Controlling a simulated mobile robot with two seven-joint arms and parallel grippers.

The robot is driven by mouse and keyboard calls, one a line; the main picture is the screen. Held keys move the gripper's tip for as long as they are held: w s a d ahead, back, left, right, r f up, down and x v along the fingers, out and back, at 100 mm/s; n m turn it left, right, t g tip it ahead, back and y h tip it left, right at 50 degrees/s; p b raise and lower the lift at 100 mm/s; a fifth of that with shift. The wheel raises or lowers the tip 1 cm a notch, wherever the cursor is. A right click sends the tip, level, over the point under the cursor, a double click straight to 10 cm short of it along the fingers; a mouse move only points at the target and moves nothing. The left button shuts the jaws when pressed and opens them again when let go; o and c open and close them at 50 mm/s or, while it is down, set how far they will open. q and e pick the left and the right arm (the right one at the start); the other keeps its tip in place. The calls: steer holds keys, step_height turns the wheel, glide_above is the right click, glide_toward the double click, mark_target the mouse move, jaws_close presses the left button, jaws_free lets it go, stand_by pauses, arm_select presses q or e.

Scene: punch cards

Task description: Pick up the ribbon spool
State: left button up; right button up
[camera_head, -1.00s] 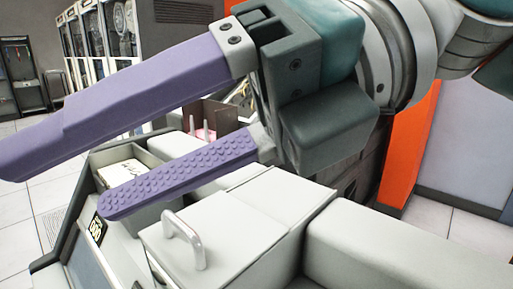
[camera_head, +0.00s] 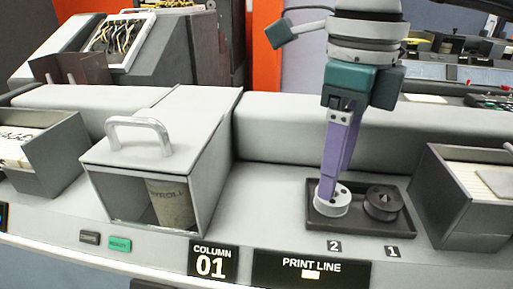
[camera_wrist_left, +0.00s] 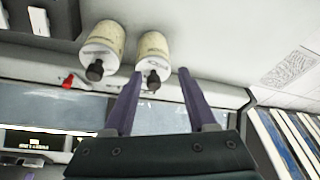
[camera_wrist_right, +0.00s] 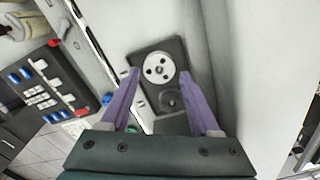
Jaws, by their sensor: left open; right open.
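Two spools sit side by side in a dark tray (camera_head: 348,224): a pale spool (camera_head: 338,206) by the label 2 and a black spool (camera_head: 383,203) by the label 1. My right gripper (camera_head: 327,190) points down at the pale spool, with its purple fingers overlapping it in the head view. In the right wrist view the open fingers lie either side of the pale spool (camera_wrist_right: 158,68), with nothing clamped; I cannot tell whether they touch it. The black spool (camera_wrist_right: 172,101) lies nearer the palm there. My left gripper (camera_wrist_left: 159,73) is open and empty, outside the head view.
A grey lidded bin (camera_head: 205,180) with a handle holds a roll (camera_head: 171,204). An open card box (camera_head: 470,210) stands close right of the tray, another box (camera_head: 50,170) at far left. Two cream rolls (camera_wrist_left: 102,48) with black knobs show in the left wrist view.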

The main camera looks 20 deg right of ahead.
step_height(320, 180, down, 3)
steer(key=shift+s+d+r, duration=0.1)
steer(key=shift+s, duration=0.05)
steer(key=shift+f, duration=0.3)
steer(key=shift+c, duration=0.2)
steer(key=c, duration=0.9)
steer(key=shift+c, duration=0.2)
